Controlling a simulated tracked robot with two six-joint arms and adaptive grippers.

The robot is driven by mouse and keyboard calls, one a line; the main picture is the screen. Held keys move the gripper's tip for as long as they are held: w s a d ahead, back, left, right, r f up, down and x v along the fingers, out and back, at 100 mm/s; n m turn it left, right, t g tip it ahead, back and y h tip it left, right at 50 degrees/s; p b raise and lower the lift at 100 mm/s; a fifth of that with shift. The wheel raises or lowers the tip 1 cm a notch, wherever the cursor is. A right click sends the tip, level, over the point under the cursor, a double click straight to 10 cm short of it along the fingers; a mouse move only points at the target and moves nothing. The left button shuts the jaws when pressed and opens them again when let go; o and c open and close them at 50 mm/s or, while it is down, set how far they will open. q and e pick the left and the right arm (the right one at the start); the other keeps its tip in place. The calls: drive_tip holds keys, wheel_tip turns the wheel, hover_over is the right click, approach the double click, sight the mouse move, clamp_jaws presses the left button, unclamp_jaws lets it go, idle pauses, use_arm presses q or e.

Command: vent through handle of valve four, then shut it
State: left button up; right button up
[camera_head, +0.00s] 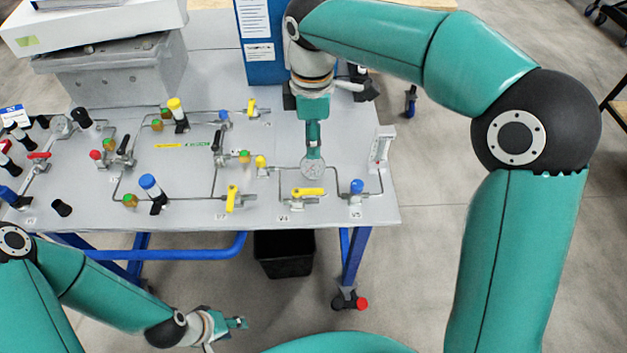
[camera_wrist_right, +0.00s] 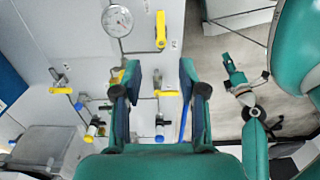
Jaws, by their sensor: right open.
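The valve four handle (camera_head: 308,192) is a yellow lever by the table's front edge. It lies sideways, roughly along its pipe, in front of a round gauge (camera_head: 312,168). It also shows at the top of the right wrist view (camera_wrist_right: 160,30). My right gripper (camera_head: 313,145) points down over the table near the gauge. In the right wrist view its fingers (camera_wrist_right: 160,78) are apart and empty, and the valve four handle is beyond them. My left gripper (camera_head: 237,323) is low in front of the table, away from the valves; its jaw gap is unclear.
Another yellow lever (camera_head: 232,198) is left of valve four, and a blue-topped valve (camera_head: 357,187) is right of it. A flow meter (camera_head: 381,147) stands at the right edge. Thin pipes and several knobs cover the grey panel. A blue board (camera_head: 258,40) stands behind.

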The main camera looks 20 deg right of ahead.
sight(314, 190)
wheel_tip(314, 190, down, 16)
drive_tip(key=shift+s+d+r, duration=0.1)
drive_tip(key=shift+d+r, duration=0.05)
drive_tip(key=shift+r, duration=0.05)
clamp_jaws()
idle(0.4)
